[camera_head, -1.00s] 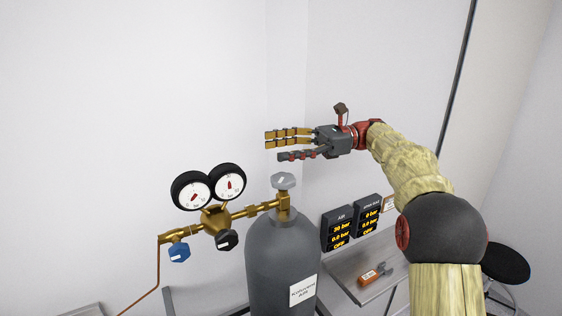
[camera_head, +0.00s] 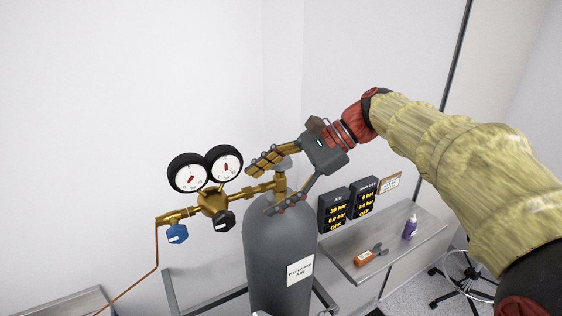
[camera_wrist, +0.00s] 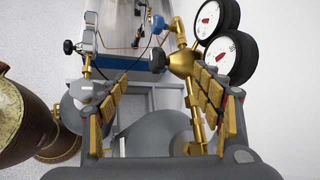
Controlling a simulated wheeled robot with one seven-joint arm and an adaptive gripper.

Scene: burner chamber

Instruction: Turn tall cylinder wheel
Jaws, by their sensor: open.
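The tall grey cylinder (camera_head: 278,245) stands upright in the head view. Its grey wheel (camera_head: 287,161) sits on the brass valve at its top, partly hidden by my fingers. My gripper (camera_head: 264,188) is open around the valve, with the brass-coloured fingers across the wheel on the upper side and the dark finger lower, near the cylinder's shoulder. I cannot tell whether any finger touches the wheel. In the wrist view, the brass valve pipe (camera_wrist: 194,108) lies between my spread fingers, nearer the right-hand ones.
A brass regulator (camera_head: 213,203) with two gauges and blue and black knobs sticks out left of the valve. Two dark display boxes (camera_head: 334,210) hang on the wall at right. A metal shelf (camera_head: 400,238) below holds an orange tool and a purple bottle.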

